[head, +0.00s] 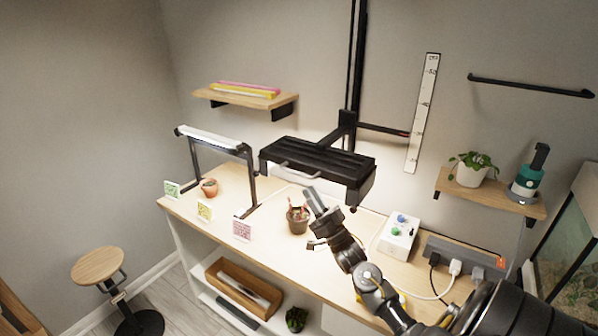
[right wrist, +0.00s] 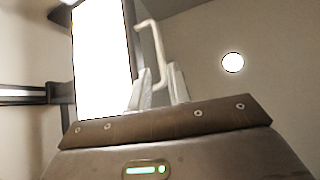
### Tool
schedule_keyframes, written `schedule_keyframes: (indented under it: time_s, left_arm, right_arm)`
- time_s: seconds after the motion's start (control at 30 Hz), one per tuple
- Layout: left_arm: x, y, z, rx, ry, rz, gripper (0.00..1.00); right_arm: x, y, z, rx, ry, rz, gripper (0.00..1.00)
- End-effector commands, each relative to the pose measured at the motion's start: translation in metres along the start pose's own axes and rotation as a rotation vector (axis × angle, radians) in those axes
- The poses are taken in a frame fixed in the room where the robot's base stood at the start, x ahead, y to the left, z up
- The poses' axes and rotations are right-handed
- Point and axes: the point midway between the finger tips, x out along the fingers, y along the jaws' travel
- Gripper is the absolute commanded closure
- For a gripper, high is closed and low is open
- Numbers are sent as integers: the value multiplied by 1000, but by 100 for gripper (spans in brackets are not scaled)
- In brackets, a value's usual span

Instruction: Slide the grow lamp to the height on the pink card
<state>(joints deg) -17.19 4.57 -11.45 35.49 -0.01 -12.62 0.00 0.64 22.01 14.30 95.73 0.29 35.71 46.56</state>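The black grow lamp (head: 318,158) hangs level on a dark vertical rail (head: 356,60), with a pale handle (head: 297,172) along its front. Its side arm reaches right to the white height scale (head: 424,115); the marks are too small to read surely. The pink card (head: 242,229) stands at the bench's front edge, its print unreadable. My right gripper (head: 311,194) is just below and in front of the lamp. In the right wrist view its open fingers (right wrist: 158,88) point up towards the handle (right wrist: 154,45), beside the lit panel (right wrist: 101,55); contact is not clear. My left gripper is out of view.
A potted plant (head: 297,219) stands below the lamp, close to my right gripper. A smaller lamp frame (head: 250,178), green card (head: 171,189) and yellow card (head: 204,210) are left. A white control box (head: 399,238) and power strip (head: 464,258) are right.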

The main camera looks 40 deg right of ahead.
Motion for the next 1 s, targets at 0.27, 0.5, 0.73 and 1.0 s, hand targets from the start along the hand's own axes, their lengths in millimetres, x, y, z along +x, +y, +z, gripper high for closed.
schedule_keyframes:
  time_s: [0.27, 0.5, 0.73, 1.0]
  left_arm:
    - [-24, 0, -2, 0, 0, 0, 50]
    - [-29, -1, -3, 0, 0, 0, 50]
    - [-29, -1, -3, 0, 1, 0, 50]
    - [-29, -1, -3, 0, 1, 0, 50]
  right_arm:
    - [53, -1, -3, 0, 0, 0, 80]
    - [70, 0, -1, 0, -1, 1, 80]
    - [72, 0, 0, 0, -1, 1, 80]
    - [71, 0, 0, 0, -1, 1, 100]
